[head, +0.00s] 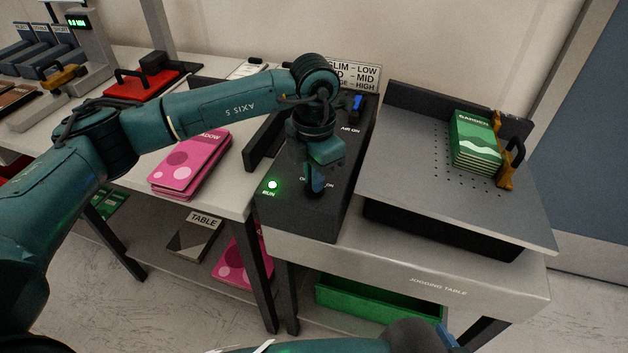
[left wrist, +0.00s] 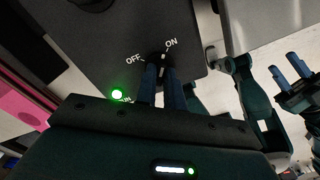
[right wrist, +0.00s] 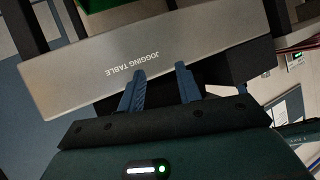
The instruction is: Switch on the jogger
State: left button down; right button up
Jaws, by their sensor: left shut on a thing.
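The jogger is a grey perforated plate (head: 400,160) on the jogging table, with a dark control panel (head: 290,215) at its left. A green RUN lamp (head: 272,184) glows on the panel; it also shows in the left wrist view (left wrist: 117,94). My left gripper (head: 314,185) points down at the panel, shut on the rotary switch (left wrist: 163,58) between the OFF and ON labels. The switch's pale mark appears turned towards ON, but the fingers hide most of it. My right gripper (right wrist: 158,88) is open and empty in front of the table's front edge.
A stack of green pads (head: 474,142) stands on the plate against orange-brown stops. Pink pads (head: 190,165) lie on the bench at left. A blue AIR switch (head: 357,102) sits at the panel's back. A green crate (head: 375,300) is on the lower shelf.

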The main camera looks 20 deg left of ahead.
pick_arm(q)
jog(key=shift+m+b, duration=0.4)
jog(key=shift+m, duration=0.4)
jog(key=c, duration=1.5)
grip_release()
notch_tip(320, 180, up, 13)
jog(key=shift+r, duration=0.15)
